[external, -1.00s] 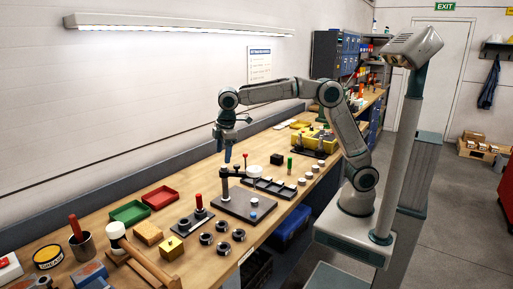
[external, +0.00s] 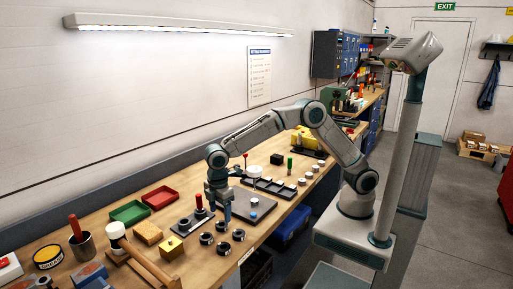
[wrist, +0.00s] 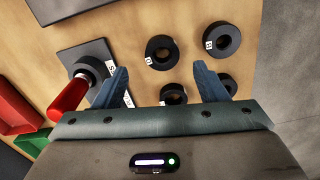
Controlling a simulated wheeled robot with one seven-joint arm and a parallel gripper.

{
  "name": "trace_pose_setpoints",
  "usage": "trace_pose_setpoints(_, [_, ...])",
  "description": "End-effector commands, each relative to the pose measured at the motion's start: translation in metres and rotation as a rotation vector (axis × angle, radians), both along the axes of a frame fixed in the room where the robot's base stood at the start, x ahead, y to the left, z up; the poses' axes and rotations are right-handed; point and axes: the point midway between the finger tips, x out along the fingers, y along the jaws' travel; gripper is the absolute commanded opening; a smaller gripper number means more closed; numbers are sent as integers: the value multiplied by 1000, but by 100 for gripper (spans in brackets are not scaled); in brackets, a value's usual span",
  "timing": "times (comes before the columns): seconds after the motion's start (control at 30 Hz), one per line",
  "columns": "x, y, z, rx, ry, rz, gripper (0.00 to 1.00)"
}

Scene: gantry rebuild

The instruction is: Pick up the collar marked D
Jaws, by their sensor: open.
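Several dark ring collars with small white tags lie on the bench. In the wrist view these are an upper-middle collar (wrist: 168,41), an upper-right collar (wrist: 233,40), a lower-middle collar (wrist: 183,97) and a lower-right collar (wrist: 229,79), partly behind a finger. The tag letters are too small to read surely, so I cannot tell which is D. In the external view the collars (external: 206,239) lie in front of my gripper (external: 220,216). My gripper, also in the wrist view (wrist: 160,67), is open and empty above the bench, its blue fingers apart.
A dark plate with a red-handled post (external: 199,202) stands close left of my gripper. A dark fixture plate (external: 240,206) lies just behind it. A yellow block (external: 172,246), green tray (external: 128,212) and red tray (external: 160,197) are further left.

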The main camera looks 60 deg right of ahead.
Motion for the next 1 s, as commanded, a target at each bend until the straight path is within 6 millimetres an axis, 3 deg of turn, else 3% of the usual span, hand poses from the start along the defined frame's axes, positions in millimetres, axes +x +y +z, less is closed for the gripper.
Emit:
trace_pose_setpoints(0.3, [-4,0,-43,-3,2,1,66])
trace_pose_setpoints(0.6, [-3,0,-50,-1,0,0,66])
trace_pose_setpoints(0.67, [-3,0,-50,-1,0,0,52])
trace_pose_setpoints(0.8, [-3,0,-50,-1,0,0,13])
trace_pose_setpoints(1.0, [-3,0,-49,0,0,0,13])
